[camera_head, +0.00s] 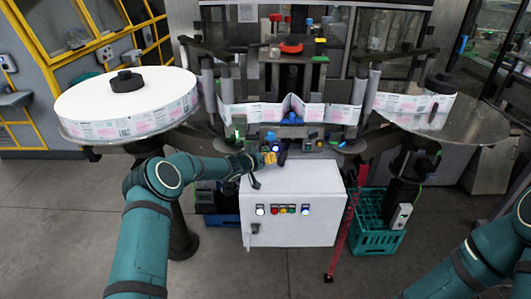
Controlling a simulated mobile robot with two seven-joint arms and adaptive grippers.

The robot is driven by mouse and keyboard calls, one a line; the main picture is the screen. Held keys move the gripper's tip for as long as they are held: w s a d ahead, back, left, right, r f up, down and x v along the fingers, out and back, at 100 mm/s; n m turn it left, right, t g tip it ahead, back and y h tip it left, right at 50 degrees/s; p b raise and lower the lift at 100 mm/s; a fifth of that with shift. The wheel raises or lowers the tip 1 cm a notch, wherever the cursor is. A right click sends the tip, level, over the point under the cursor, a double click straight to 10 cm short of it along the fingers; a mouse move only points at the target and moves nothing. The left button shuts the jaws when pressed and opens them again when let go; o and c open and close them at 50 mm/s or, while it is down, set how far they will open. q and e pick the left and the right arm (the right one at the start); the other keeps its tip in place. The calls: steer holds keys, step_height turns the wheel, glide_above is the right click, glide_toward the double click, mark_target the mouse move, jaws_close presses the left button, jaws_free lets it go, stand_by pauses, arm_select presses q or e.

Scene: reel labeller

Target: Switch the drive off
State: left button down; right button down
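The white control cabinet (292,232) stands below the middle of the labeller. Its front has a row of small coloured controls (283,210): a lit white one at the left, then red, yellow and green ones, and a lit blue-white one at the right. I cannot tell which of them switches the drive. My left gripper (264,170) is above the cabinet's top left edge, apart from the controls. Its fingers look spread, with nothing seen between them. My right arm shows at the lower right; its gripper is out of view.
A large label reel (125,106) sits on the left turntable, and a smaller reel (415,105) on the right one. The label web (255,113) runs between them. A red slanted bar (346,222) and a green crate (375,238) stand right of the cabinet. The floor in front is clear.

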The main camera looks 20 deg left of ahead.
arm_select(q)
steer(key=shift+s+d+f+b, duration=0.1)
steer(key=shift+s+b, duration=0.4)
steer(key=shift+s, duration=0.05)
steer(key=s+b, duration=0.1)
steer(key=s+d+b, duration=0.1)
steer(key=s, duration=0.1)
steer(key=shift+s+d, duration=0.1)
steer(key=shift+s, duration=0.25)
